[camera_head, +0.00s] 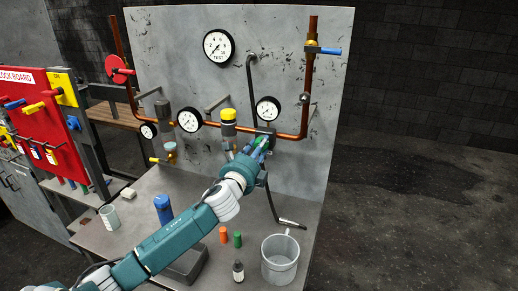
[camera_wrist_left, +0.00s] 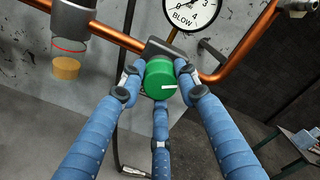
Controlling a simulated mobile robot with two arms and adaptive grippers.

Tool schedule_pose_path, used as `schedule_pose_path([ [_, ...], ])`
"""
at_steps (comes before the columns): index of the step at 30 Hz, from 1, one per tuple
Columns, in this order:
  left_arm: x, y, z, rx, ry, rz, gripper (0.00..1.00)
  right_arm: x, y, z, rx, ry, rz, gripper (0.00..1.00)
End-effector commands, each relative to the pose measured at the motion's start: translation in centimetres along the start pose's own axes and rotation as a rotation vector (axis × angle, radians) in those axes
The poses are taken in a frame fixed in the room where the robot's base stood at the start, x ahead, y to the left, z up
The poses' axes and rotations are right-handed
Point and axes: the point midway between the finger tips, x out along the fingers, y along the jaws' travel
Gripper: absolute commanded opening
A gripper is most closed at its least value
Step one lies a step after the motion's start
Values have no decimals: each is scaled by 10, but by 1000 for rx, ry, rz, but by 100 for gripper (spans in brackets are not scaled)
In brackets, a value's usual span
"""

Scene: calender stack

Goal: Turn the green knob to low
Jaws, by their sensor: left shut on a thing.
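The green knob (camera_wrist_left: 157,80) sits on a dark fitting of the copper pipe, below a gauge marked BLOW (camera_wrist_left: 189,12). A white pointer line on its face points to the right in the left wrist view. My left gripper (camera_wrist_left: 157,88) is shut on the knob, with blue fingers on its left and right sides and one below. In the head view my left gripper (camera_head: 259,148) reaches the panel and hides most of the knob. Marks for low are not visible. My right gripper is not in view.
The grey panel (camera_head: 320,80) carries copper pipe, several gauges and a yellow-capped fitting (camera_head: 229,115). The red lock board (camera_head: 45,120) stands at left.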

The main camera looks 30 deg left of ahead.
Motion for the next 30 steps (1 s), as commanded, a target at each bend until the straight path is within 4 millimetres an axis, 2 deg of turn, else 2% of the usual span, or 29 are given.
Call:
schedule_pose_path([
  [1, -2, 6, -8, -49, 12, 9, 6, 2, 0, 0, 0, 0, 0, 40],
  [3, -2, 6, -9, -116, 13, 10, 6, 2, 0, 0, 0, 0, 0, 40],
  [30, -1, 3, -7, -971, 7, 14, 6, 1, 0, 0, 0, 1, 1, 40],
])
